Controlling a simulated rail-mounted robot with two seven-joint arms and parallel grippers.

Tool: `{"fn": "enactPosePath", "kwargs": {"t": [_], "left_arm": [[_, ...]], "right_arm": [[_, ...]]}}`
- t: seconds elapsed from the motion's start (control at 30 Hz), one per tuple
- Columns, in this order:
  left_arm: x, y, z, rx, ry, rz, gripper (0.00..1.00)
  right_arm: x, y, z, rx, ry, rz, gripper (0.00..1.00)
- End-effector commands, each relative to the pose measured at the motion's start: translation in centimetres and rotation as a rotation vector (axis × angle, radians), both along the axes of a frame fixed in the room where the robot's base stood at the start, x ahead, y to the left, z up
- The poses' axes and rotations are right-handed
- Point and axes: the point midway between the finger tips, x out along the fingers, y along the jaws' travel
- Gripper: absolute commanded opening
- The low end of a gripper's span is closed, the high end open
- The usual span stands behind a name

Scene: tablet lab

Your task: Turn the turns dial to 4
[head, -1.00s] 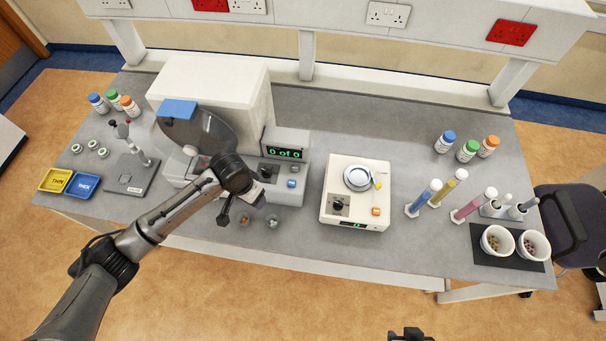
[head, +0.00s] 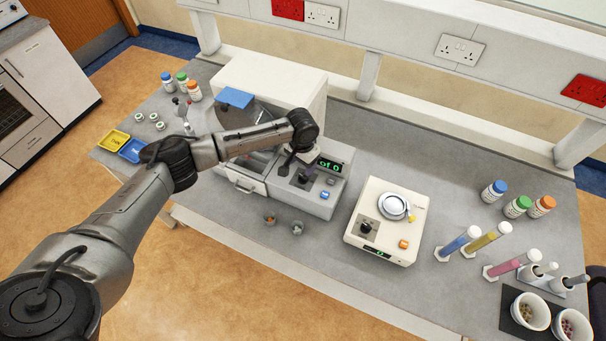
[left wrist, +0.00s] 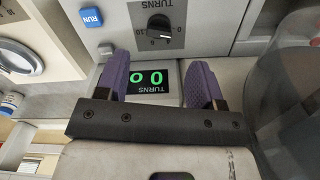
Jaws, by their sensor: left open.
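The turns dial (left wrist: 160,27) is a black round knob on a grey panel marked TURNS, with a 0 and a 10 beside it; a pale pointer mark seems to lie toward the 0 side. In the head view the dial (head: 304,178) sits on the front machine, partly crowded by my arm. My left gripper (left wrist: 160,62) is open and empty, its purple fingers apart with the dial ahead of the tips, between their lines. In the head view the left gripper (head: 296,166) hangs just above the dial. The green display (left wrist: 150,80) shows between the fingers.
A blue RUN button (left wrist: 91,17) is beside the dial. Bottles and coloured cylinders (head: 487,237) stand farther right.

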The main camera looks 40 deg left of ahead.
Motion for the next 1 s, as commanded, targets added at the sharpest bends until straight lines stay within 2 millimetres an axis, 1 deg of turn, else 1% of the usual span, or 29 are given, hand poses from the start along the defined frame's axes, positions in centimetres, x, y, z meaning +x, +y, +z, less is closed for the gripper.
{"fn": "enactPosePath", "kwargs": {"t": [0.03,0.2,0.4,0.6,0.93,1.0], "left_arm": [[-0.1,-0.1,-0.9,0.001,0.004,0.000,0.62],[-0.1,-0.1,-3.7,0.000,0.002,-0.001,0.62],[0.0,-0.1,-6.0,0.000,0.001,-0.002,0.62],[0.0,0.0,-7.0,0.000,0.000,-0.001,0.62],[0.0,0.0,-7.1,0.000,0.000,-0.002,0.62],[0.0,0.0,-7.1,0.000,0.000,-0.002,0.55]], "right_arm": [[0.0,0.0,0.2,-0.001,0.000,0.001,0.43],[0.0,-0.1,0.3,-0.001,0.000,0.001,0.43],[0.0,0.0,0.4,-0.001,0.000,0.001,0.43],[0.0,0.0,0.4,0.002,-0.001,-0.002,0.43],[0.0,0.2,0.4,0.008,0.000,-0.005,0.43],[0.0,0.2,0.4,0.008,0.000,-0.006,0.43]]}}
